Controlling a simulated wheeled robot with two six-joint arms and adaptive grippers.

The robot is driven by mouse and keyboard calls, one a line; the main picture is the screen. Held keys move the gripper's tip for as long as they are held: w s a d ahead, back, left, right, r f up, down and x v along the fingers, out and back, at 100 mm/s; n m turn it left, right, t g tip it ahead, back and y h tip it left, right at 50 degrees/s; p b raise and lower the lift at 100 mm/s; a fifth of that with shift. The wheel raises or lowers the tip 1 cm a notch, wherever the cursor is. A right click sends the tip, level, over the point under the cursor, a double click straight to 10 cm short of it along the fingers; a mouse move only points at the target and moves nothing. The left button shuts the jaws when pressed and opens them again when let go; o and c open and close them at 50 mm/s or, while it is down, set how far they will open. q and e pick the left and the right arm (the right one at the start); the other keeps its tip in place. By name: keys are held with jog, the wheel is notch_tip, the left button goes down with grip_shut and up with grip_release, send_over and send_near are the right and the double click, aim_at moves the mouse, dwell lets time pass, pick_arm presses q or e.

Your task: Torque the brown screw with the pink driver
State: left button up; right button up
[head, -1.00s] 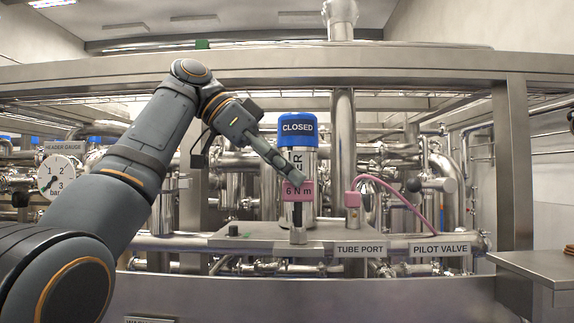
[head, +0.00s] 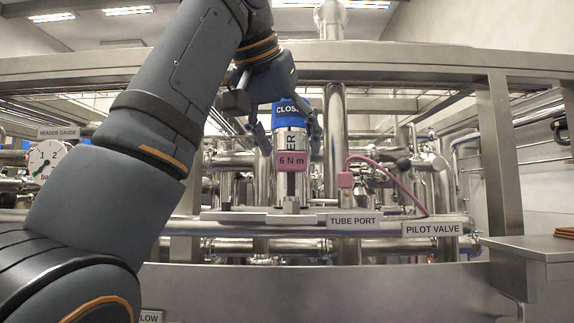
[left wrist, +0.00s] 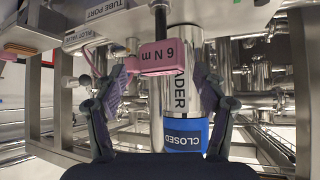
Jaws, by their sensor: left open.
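The pink driver (head: 291,161), marked "6 N m", stands upright at the plate in front of the blue-capped cylinder (head: 290,107). It also shows in the left wrist view (left wrist: 165,54), upside down, with its shaft running to the plate. My left gripper (head: 289,133) is open and empty, reaching in from above. Its fingers are spread to either side, in line with the driver and cylinder; in the left wrist view (left wrist: 158,85) nothing is held between them. I cannot make out the brown screw. My right gripper is not in view.
The plate (head: 235,216) carries the driver. A pink fitting (head: 345,180) with a pink hose (head: 392,181) stands to its right, by the tube port label (head: 354,221). Steel pipes crowd behind. A frame post (head: 498,150) and a counter (head: 530,246) are at the right.

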pick_arm(q)
jog(key=shift+s+d+r+n+t+y, duration=0.2)
jog(key=shift+d+n+t+y, duration=0.15)
jog(key=shift+n+y, duration=0.3)
jog(key=shift+d, duration=0.2)
jog(key=shift+w+a+f, duration=0.15)
jog(key=shift+w+a, duration=0.2)
jog(key=shift+a, duration=0.5)
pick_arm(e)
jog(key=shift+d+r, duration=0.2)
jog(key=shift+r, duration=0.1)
pick_arm(q)
jog(key=shift+w, duration=0.1)
jog(key=shift+c, duration=0.3)
